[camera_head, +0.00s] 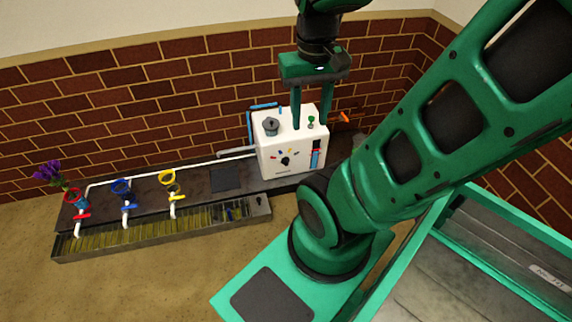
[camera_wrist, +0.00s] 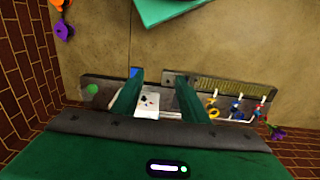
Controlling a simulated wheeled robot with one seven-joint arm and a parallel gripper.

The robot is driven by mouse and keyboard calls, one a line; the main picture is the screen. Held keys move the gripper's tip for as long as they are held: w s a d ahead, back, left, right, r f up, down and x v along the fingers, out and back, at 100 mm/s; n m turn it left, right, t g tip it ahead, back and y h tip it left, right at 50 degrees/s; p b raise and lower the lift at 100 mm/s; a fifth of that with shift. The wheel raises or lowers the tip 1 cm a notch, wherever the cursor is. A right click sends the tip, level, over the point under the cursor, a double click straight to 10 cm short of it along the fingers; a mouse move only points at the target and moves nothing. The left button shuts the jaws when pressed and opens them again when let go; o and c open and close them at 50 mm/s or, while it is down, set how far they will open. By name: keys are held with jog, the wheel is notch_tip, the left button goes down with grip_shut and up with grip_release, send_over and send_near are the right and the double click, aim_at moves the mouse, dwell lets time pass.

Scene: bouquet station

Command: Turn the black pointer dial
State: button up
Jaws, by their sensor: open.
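The black pointer dial (camera_head: 285,161) is on the front face of a white box (camera_head: 272,148) on the bench, with small coloured marks around it. In the wrist view, the white box (camera_wrist: 149,112) shows between the fingers, with small dark parts on its face too small to tell apart. My gripper (camera_head: 311,124) is open and points down. In the head view its fingers overlap the box's top and right part, right of and above the dial. It holds nothing, and I see no contact with the dial.
Red, blue (camera_head: 121,187) and yellow (camera_head: 167,177) funnels with taps and purple flowers (camera_head: 47,172) stand to the left.

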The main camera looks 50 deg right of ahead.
jog(key=w+d+f+h, duration=0.1)
jog(key=w+d+f, duration=0.1)
jog(key=w+d, duration=0.5)
jog(key=t+h, duration=0.1)
jog(key=t, duration=0.3)
send_over(286, 162)
jog(key=s+a, duration=0.3)
jog(key=s, duration=0.1)
notch_tip(286, 162, down, 58)
jog(key=shift+d+x, duration=0.15)
jog(key=shift+x, duration=2.5)
jog(key=shift+d+x, duration=0.15)
jog(key=shift+x, duration=2.55)
jog(key=shift+s, duration=0.1)
